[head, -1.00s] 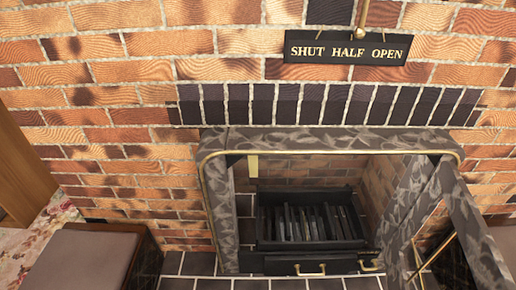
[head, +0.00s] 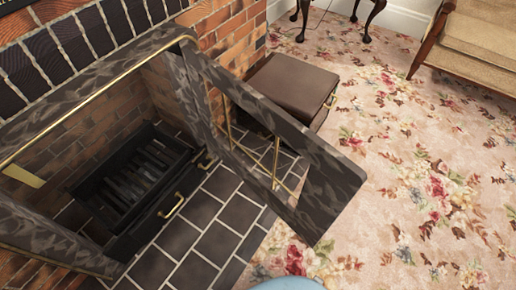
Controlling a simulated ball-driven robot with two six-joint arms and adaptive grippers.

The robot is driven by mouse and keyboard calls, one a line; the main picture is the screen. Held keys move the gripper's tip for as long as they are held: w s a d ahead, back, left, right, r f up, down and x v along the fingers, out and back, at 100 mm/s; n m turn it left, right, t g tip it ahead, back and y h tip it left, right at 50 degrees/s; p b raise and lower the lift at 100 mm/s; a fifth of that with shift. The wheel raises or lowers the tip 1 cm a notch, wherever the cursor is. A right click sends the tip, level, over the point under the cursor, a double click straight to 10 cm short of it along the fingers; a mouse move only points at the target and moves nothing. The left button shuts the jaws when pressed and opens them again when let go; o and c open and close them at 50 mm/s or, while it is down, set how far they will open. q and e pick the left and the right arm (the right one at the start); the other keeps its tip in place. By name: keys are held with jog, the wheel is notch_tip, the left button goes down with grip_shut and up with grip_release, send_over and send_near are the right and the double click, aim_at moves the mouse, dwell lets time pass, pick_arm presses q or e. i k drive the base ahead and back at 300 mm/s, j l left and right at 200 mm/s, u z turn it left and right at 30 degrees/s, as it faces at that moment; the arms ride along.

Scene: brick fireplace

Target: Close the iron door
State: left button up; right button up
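The iron door (head: 325,180) is a dark mottled frame with brass bars in its opening. It stands swung wide open, hinged at the right side of the fireplace opening, and reaches out over the dark hearth tiles toward the carpet. The fireplace surround (head: 75,100) is of the same mottled metal with a brass trim. Inside it sits a black grate (head: 130,180) with a brass-handled drawer front. Neither of my grippers is in the head view.
A brown padded box seat (head: 290,82) stands behind the door against the brick wall. Dark tiles (head: 200,235) cover the hearth. Floral carpet (head: 430,180) lies open to the right. A wooden armchair (head: 470,45) is at the upper right.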

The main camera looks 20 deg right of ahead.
aim_at(327, 184)
jog(key=l+u, duration=0.2)
jog(key=l, duration=0.2)
jog(key=k+l+u, duration=0.2)
jog(key=l, duration=0.15)
jog(key=l+u, duration=0.2)
jog(key=l, duration=0.2)
jog(key=k+l+u, duration=0.1)
jog(key=l+u, duration=0.15)
jog(key=k+l+u, duration=0.2)
jog(key=l, duration=0.25)
jog(key=l+u, duration=0.2)
jog(key=l, duration=0.3)
jog(key=k+l+u, duration=0.15)
jog(key=l, duration=0.3)
jog(key=k+l+u, duration=0.2)
jog(key=l, duration=0.3)
jog(key=i, duration=0.1)
